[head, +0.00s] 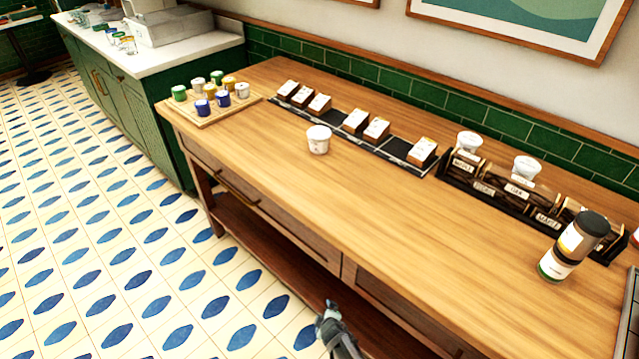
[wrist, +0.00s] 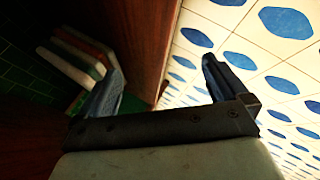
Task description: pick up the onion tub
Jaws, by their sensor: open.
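A white tub (head: 318,140) with a small marking stands upright alone on the wooden counter, left of centre in the head view. Two more white tubs, a left one (head: 469,142) and a right one (head: 526,168), sit in the black labelled rack (head: 484,189). The labels are too small to tell which tub is onion. My gripper (head: 327,312) is low in front of the counter, well away from all the tubs. In the wrist view my gripper (wrist: 162,82) is open with nothing between its fingers. No tub shows there.
The wooden counter (head: 400,215) has clear room in its middle. A dark strip (head: 390,150) with several small boxes runs along the back. A board (head: 215,115) with coloured cups is at the far left. A jar (head: 572,246) stands at the right. Wood panelling (wrist: 145,40) is close to my gripper.

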